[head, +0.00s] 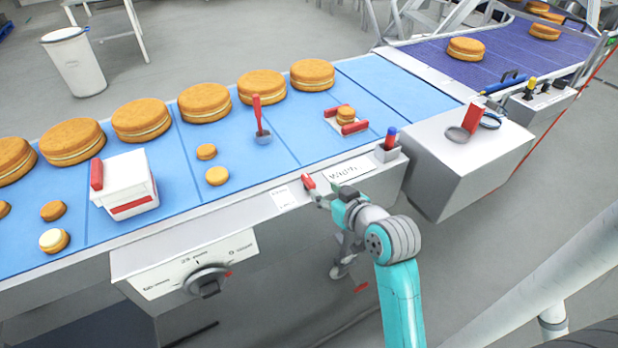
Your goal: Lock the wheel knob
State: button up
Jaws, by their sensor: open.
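The wheel knob appears to be the dark grey round dial (207,281) on the front panel (160,280) below the belt. It has a raised grip and a small red part at its right side. I cannot tell whether it is locked. My gripper (320,198) is open and looks empty, at the front edge of the belt, up and right of the dial and well apart from it.
The blue belt (290,145) carries large filled rounds (203,102) at the back and small ones nearer. A white box (127,190), a red-handled tool (258,115) and a "Width" card (348,171) stand or lie near the front edge. A grey block (460,160) stands at the right.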

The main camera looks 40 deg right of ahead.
aim_at(310, 180)
jog(key=x, duration=0.9)
jog(key=shift+w+f, duration=0.15)
jog(key=shift+w, duration=0.1)
jog(key=shift+c, duration=0.3)
grip_shut()
